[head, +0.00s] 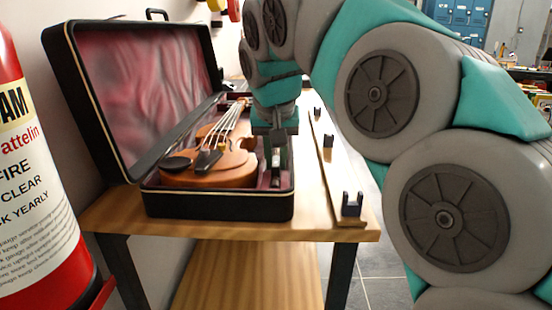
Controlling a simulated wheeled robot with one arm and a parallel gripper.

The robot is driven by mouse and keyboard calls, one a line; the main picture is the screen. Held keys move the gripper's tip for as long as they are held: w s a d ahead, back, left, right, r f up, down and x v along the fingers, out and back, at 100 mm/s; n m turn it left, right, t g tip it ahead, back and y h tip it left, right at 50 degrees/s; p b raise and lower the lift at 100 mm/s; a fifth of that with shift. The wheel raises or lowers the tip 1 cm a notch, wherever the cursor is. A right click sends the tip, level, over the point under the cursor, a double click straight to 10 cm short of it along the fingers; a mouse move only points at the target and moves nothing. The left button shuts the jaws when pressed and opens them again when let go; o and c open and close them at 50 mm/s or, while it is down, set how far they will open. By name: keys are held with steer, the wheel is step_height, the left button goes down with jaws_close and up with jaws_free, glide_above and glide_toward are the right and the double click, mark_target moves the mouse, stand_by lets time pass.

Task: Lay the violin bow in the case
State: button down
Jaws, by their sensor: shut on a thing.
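The violin case (217,207) stands open on a wooden table, its pink-lined lid leaning back at the left. The violin (228,165) lies inside it. My gripper (276,158) points down into the right side of the case, beside the violin. It is shut on the violin bow, of which a dark, narrow end piece (276,178) seems to show just below the fingers, close to the case's right wall. The rest of the bow is hidden behind my gripper and arm. I cannot tell whether the bow touches the case floor.
A wooden strip with several small dark upright holders (352,206) runs along the table's (240,231) right side; the holders are empty. My arm blocks the view at right. A red fire extinguisher (30,190) stands at the near left, and a wall borders the left.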

steer(key=shift+f, duration=0.35)
stand_by(0.4)
steer(key=c, duration=0.7)
jaws_free()
steer(key=shift+c, duration=0.2)
steer(key=shift+v, duration=3.95)
